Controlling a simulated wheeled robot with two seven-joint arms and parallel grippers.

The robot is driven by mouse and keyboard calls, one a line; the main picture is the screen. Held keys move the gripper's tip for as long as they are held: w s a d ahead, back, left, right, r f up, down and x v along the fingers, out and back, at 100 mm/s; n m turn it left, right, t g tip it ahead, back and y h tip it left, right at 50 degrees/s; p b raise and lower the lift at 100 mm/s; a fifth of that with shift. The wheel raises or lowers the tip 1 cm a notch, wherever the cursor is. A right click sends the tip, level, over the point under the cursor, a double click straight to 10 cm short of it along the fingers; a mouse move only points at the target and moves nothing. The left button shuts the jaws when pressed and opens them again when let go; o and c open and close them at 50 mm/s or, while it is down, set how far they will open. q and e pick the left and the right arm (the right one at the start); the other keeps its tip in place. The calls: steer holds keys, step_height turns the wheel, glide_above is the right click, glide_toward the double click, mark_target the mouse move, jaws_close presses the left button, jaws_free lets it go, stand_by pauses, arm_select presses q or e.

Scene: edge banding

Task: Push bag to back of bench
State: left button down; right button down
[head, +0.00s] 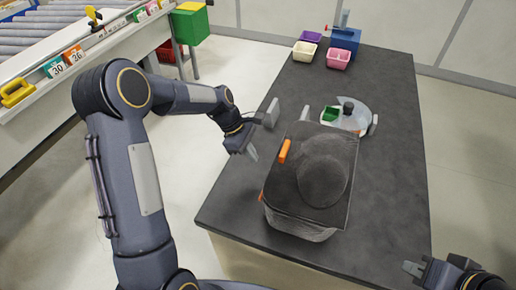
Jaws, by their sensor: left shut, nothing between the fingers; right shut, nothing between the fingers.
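A dark grey bag (318,178) with a rounded bulge on top and orange tabs on its left side sits on the dark bench (385,190), close to the front edge. My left gripper (262,136) is to the left of the bag, near the bench's left edge, apart from the bag in this view. It is shut and empty. My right gripper (413,268) is at the lower right, beyond the bench's front right corner. It is shut and empty. The bag's underside and far side are hidden.
Behind the bag lies a clear rounded item (352,115) with a green box (330,115). At the bench's back stand a pink bin (339,58), a cream bin (304,51), a purple bin (311,37) and a blue box (344,42). The bench's right side and middle back are clear.

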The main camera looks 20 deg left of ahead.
arm_select(q)
steer(key=shift+w+d+f, duration=0.3)
steer(key=shift+f, duration=0.15)
steer(key=shift+d, duration=0.1)
